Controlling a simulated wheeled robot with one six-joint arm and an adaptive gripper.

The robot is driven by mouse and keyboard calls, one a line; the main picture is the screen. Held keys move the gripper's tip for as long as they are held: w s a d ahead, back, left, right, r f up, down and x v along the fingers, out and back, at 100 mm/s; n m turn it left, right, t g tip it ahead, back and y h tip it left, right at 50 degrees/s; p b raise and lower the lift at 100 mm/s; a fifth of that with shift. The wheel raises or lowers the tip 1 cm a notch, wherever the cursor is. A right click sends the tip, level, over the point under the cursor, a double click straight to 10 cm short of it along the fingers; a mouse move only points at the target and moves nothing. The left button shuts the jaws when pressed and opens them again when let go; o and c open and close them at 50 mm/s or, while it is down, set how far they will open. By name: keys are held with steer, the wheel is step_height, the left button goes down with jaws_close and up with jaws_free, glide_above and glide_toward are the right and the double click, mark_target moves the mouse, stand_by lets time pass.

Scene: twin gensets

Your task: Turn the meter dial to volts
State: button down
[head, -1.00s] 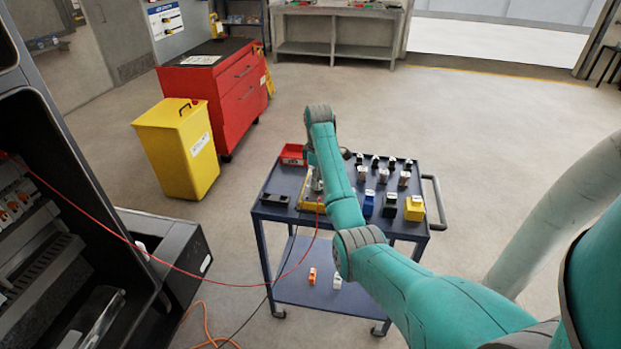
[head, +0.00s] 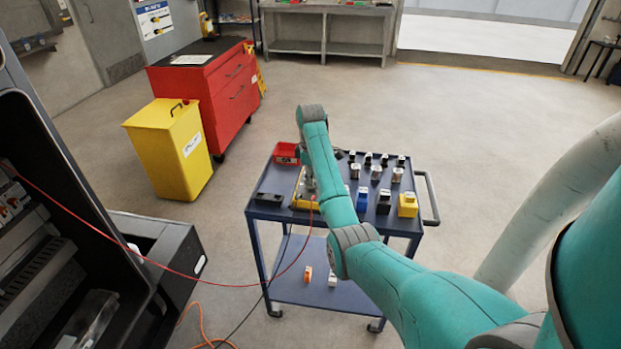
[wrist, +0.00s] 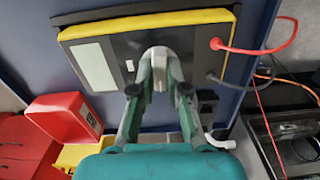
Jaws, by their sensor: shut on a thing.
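The meter (wrist: 196,40) is a dark-faced, yellow-edged unit lying on the blue cart, with a pale blank display and a small white button. In the head view its yellow edge (head: 303,204) shows at the cart's left part, mostly behind my arm. My gripper (wrist: 157,62) is over the middle of the meter face, its fingers closed on the light grey dial (wrist: 155,54). The dial's pointer and any markings cannot be read. A red lead (wrist: 258,50) and a black lead (wrist: 232,84) plug into one end of the meter.
The blue cart (head: 340,234) also bears a red bin (head: 286,153), a black block (head: 270,199) and several small relays and blocks. The red lead hangs across to the open dark cabinet (head: 75,150) at left. A yellow bin (head: 165,150) stands behind on open floor.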

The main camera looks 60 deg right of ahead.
steer(key=m, duration=0.4)
steer(key=shift+m, duration=2.2)
steer(key=c, duration=1.2)
jaws_free()
steer(key=shift+o, duration=0.2)
